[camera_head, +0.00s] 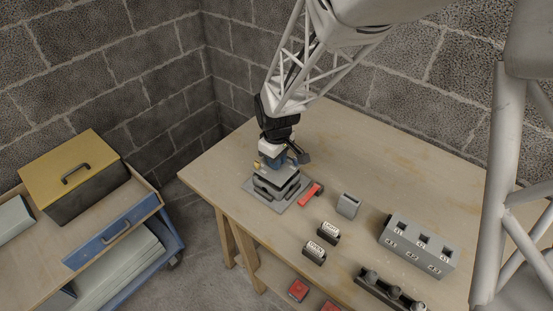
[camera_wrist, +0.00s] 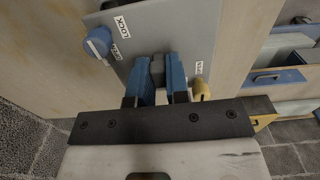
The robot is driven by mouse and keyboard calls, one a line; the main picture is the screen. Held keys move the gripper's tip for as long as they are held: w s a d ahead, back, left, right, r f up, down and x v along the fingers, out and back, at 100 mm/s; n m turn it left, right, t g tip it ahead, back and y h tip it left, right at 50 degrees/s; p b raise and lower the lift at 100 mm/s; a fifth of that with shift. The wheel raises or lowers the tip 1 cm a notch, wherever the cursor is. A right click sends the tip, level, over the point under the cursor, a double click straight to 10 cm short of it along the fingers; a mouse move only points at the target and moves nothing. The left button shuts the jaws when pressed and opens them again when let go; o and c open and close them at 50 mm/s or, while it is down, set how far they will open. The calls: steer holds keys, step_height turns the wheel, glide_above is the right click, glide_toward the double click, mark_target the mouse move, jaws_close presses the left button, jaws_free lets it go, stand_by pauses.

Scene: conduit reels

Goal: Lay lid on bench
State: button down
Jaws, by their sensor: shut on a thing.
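My gripper (camera_head: 273,164) is over the near left part of the bench (camera_head: 345,125). In the wrist view its blue fingers (camera_wrist: 158,72) are shut on a dark upright grip on a grey plate with labels (camera_wrist: 190,30), one reading LOCK. This plate seems to be the lid. A blue knob (camera_wrist: 97,42) and a yellow knob (camera_wrist: 201,90) sit beside the fingers. In the head view the plate is above a dark stepped block on a grey base (camera_head: 261,196). I cannot tell whether it touches the block.
A red-handled piece (camera_head: 311,195) lies right of the base. A grey holder (camera_head: 348,205), two small labelled blocks (camera_head: 328,232), a socketed grey box (camera_head: 418,246) and a dark rack (camera_head: 390,291) stand further right. A yellow-topped chest (camera_head: 75,175) is on the cart. The bench's back is clear.

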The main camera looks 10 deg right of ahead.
steer(key=w+d+r+m, duration=0.3)
steer(key=w+d+r, duration=0.1)
steer(key=w, duration=0.6)
steer(key=w+d+r+m, duration=0.2)
steer(key=w+d+r, duration=0.3)
steer(key=w, duration=0.4)
steer(key=w+d+r+m, duration=0.3)
steer(key=w+d+r, duration=0.1)
steer(key=w, duration=0.6)
steer(key=s+a+f+n, duration=0.2)
steer(key=s+a+f, duration=0.3)
steer(key=a, duration=0.3)
steer(key=s+a+f+n, duration=0.3)
steer(key=s+a+f, duration=0.2)
steer(key=a, duration=0.4)
steer(key=s+a+f+n, duration=0.2)
steer(key=s+a+f, duration=0.3)
steer(key=a, duration=0.3)
steer(key=shift+s+a+f+n, duration=0.3)
steer(key=shift+s+a, duration=0.1)
steer(key=shift+s, duration=0.25)
steer(key=shift+f, duration=0.15)
steer(key=shift+f, duration=1.7)
steer(key=shift+f, duration=0.55)
